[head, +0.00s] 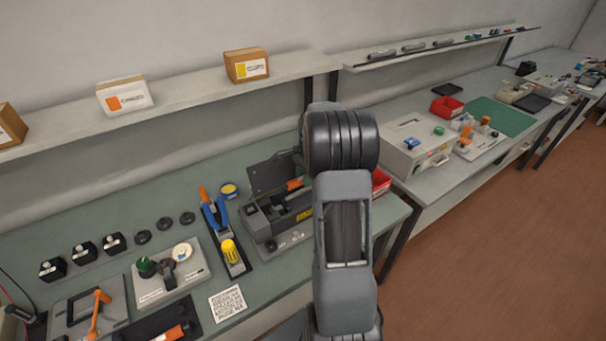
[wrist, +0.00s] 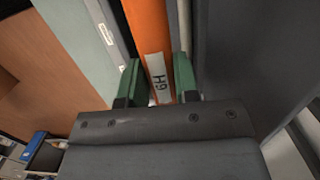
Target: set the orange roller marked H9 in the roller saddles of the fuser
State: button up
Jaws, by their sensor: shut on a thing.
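In the wrist view my gripper (wrist: 157,64) has its two green fingers on either side of the orange roller (wrist: 148,32), shut on it. The roller's white label reads H9. The dark grey fuser (head: 268,222) stands on the bench with its lid raised in the head view. An orange piece (head: 294,184) shows at it, beside my arm; I cannot tell whether this is the held roller. My arm hides my gripper and the fuser's right part in the head view. Whether the roller touches the saddles cannot be seen.
A narrow tool tray with a yellow-handled tool (head: 230,252) and blue pliers (head: 214,214) stands left of the fuser. A red bin (head: 381,182) is partly hidden behind my arm. A printed code sheet (head: 228,303) lies in front. The shelf (head: 190,95) runs above.

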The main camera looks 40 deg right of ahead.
jog(key=b, duration=0.4)
send_over(304, 202)
jog(key=shift+d+f, duration=0.2)
jog(key=shift+f, duration=1.15)
jog(key=shift+d+f, duration=0.15)
jog(key=shift+f, duration=1.3)
jog(key=shift+a, duration=0.15)
jog(key=shift+f, duration=0.2)
jog(key=shift+f+b, duration=0.35)
jog(key=shift+f, duration=0.15)
jog(key=shift+f+b, duration=0.4)
jog(key=shift+f, duration=0.4)
jog(key=o, duration=1)
